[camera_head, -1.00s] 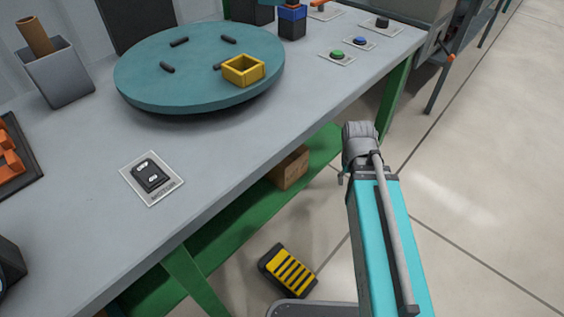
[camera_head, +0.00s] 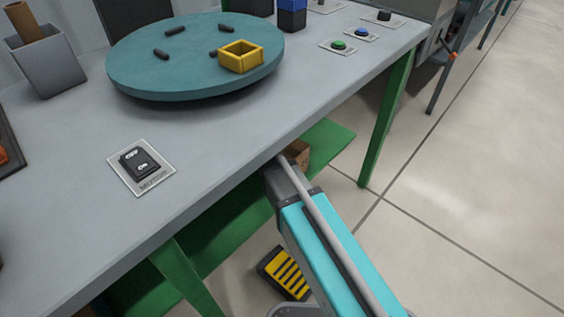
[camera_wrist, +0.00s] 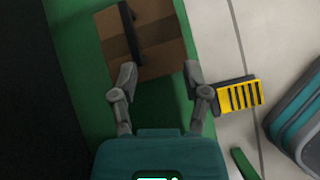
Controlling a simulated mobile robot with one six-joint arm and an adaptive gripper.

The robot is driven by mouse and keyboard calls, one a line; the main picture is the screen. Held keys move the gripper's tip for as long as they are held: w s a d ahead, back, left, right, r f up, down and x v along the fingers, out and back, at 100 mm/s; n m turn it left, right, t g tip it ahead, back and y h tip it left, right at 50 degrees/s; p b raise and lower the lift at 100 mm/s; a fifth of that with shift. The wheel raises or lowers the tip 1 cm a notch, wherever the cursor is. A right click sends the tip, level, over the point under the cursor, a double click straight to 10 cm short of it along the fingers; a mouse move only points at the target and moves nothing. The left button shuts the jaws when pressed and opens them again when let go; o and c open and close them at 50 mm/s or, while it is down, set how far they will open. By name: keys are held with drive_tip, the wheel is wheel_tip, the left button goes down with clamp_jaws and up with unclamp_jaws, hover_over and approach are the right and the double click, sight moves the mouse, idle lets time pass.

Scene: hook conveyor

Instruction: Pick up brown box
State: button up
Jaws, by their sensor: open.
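The brown box (camera_wrist: 156,36) lies on the green lower shelf (camera_wrist: 75,50) under the table. It has a darker brown band and a black strip across its top. In the head view only a small part of the box (camera_head: 299,152) shows past my arm and the table edge. My gripper (camera_wrist: 160,75) is open in the wrist view. Its two fingers are spread at the near side of the box, with the left fingertip over or beside the box's lower edge. I cannot tell whether they touch it.
The grey tabletop (camera_head: 215,140) overhangs the shelf. A green table leg (camera_head: 386,120) stands to the right. A yellow-and-black striped block (camera_wrist: 241,95) is beside the shelf. A turntable (camera_head: 150,70) with a yellow square tray (camera_head: 240,57) is on top. Floor at right is clear.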

sight(299, 150)
drive_tip(key=a+n, duration=0.2)
drive_tip(key=a, duration=0.1)
drive_tip(key=w+a+n+t, duration=0.1)
drive_tip(key=shift+a+r, duration=0.25)
drive_tip(key=shift+a, duration=0.05)
drive_tip(key=shift+f+b, duration=0.1)
drive_tip(key=shift+b, duration=0.2)
drive_tip(key=b+x, duration=0.5)
drive_tip(key=x, duration=0.2)
drive_tip(key=shift+f, duration=0.15)
drive_tip(key=shift+w+d+f+b, duration=0.35)
drive_tip(key=shift+w+d+b, duration=0.05)
drive_tip(key=shift+w+b, duration=0.05)
drive_tip(key=shift+b+x, duration=1.2)
drive_tip(key=shift+x, duration=0.4)
drive_tip(key=shift+b+x, duration=0.65)
drive_tip(key=shift+x, duration=0.35)
